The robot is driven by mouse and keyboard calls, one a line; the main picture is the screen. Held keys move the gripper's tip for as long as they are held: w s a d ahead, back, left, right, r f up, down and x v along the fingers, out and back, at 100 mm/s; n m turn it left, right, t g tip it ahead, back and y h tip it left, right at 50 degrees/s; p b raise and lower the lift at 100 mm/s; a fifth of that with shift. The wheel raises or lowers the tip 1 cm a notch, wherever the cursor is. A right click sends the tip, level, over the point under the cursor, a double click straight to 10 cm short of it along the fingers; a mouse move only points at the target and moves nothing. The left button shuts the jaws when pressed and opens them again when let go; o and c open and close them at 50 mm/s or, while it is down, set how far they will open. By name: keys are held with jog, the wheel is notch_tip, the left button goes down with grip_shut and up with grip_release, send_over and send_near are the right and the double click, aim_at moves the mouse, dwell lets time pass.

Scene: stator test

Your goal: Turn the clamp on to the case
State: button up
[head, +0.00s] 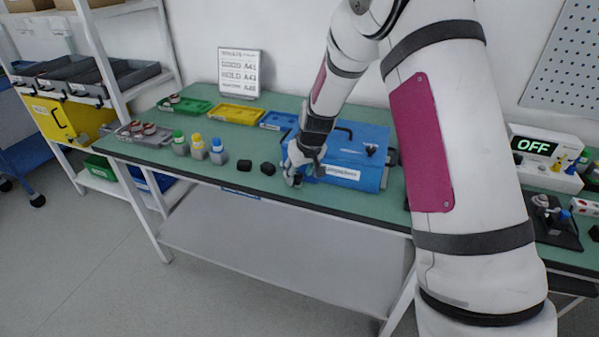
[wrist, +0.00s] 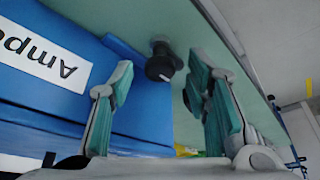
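The blue case (head: 368,180) stands on the green bench, with a white label on its front and a dark handle on top. It fills the left of the wrist view (wrist: 58,108), its label reading "Ampo..." upside down. My gripper (head: 296,176) is at the case's left front corner, pointing down. I cannot identify the clamp with certainty; a small dark piece (head: 370,150) sits on the case's top.
Two small black blocks (head: 256,167) and several colour-capped bottles (head: 198,147) stand left of my gripper. Green, yellow and blue trays (head: 235,114) lie behind. An "OFF" display box (head: 545,150) and a black fixture (head: 560,232) are at the right. My arm hides part of the bench.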

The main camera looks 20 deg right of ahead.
grip_shut()
jog(key=shift+a+m, duration=0.1)
jog(key=shift+m, duration=0.2)
jog(key=shift+a+m+h, duration=0.1)
jog(key=shift+m+h, duration=0.2)
jog(key=shift+m, duration=0.2)
jog(key=m+h+p, duration=0.1)
jog(key=m, duration=0.2)
jog(key=shift+a, duration=0.1)
jog(key=m+h, duration=0.1)
jog(key=m, duration=0.1)
jog(key=m+p, duration=0.1)
jog(key=m, duration=0.2)
jog(key=shift+w+a+g+h, duration=0.1)
jog(key=shift+a+g+h, duration=0.05)
jog(key=shift+g+h, duration=0.25)
jog(key=m+g+h+b, duration=0.1)
jog(key=m, duration=0.3)
jog(key=shift+w+f, duration=0.1)
jog(key=shift+w, duration=0.1)
jog(key=shift+a+m+g+h+b, duration=0.15)
jog(key=shift+m+g+b, duration=0.35)
jog(key=shift+m, duration=0.55)
jog(key=shift+d+m+g+h+b, duration=0.15)
jog(key=shift+m+g+b, duration=0.3)
jog(key=shift+m, duration=0.6)
jog(key=shift+a, duration=0.1)
